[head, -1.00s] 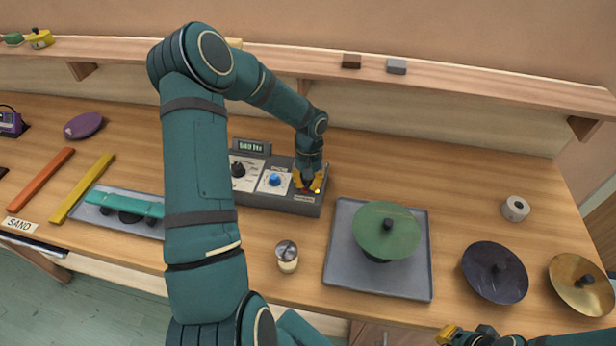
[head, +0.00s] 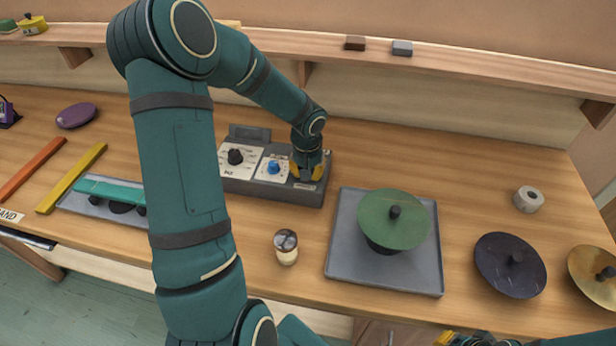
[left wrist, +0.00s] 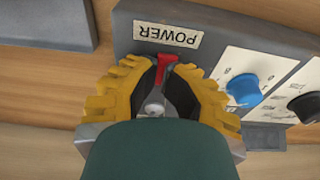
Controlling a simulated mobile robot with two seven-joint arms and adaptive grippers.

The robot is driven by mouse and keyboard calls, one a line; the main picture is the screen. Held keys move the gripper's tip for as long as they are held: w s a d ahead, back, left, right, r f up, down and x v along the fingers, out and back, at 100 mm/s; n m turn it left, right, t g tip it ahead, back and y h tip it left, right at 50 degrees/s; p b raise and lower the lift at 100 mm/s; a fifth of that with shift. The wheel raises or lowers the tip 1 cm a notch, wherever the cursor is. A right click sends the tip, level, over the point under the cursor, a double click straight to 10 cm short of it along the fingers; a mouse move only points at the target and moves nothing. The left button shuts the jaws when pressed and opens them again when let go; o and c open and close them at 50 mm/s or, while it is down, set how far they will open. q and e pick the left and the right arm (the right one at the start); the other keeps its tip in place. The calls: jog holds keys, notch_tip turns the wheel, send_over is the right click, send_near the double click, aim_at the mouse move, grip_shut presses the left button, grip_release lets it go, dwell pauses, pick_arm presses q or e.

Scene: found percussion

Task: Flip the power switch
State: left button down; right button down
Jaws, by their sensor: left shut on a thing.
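A grey control box (head: 270,190) stands at the back of the bench, with a black knob (head: 236,157), a blue knob (head: 274,168) and a dark, blank display (head: 249,133). The blue knob also shows in the left wrist view (left wrist: 243,89). My left gripper (head: 308,172) is over the box's right end. In the left wrist view its yellow fingers are shut on the red power switch (left wrist: 166,64), beside the POWER label (left wrist: 168,36). The fingers hide the switch in the head view. My right gripper (head: 448,339) is cut off at the bottom edge; its jaws are unclear.
A green cymbal (head: 392,219) stands on a grey tray (head: 345,262) right of the box. A small jar (head: 286,247) stands in front of the box. Dark (head: 510,262) and brass (head: 596,275) cymbals are at the right. A shelf (head: 460,65) runs above the bench.

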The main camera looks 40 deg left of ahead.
pick_arm(q)
jog(key=shift+w+f, duration=0.1)
jog(key=shift+w, duration=0.05)
jog(key=shift+w+a+f, duration=0.1)
jog(key=shift+w+a, duration=0.1)
jog(key=shift+w, duration=0.35)
jog(key=shift+r, duration=0.55)
notch_tip(320, 180, up, 11)
jog(key=s, duration=0.1)
jog(key=shift+d, duration=0.25)
dwell(0.3)
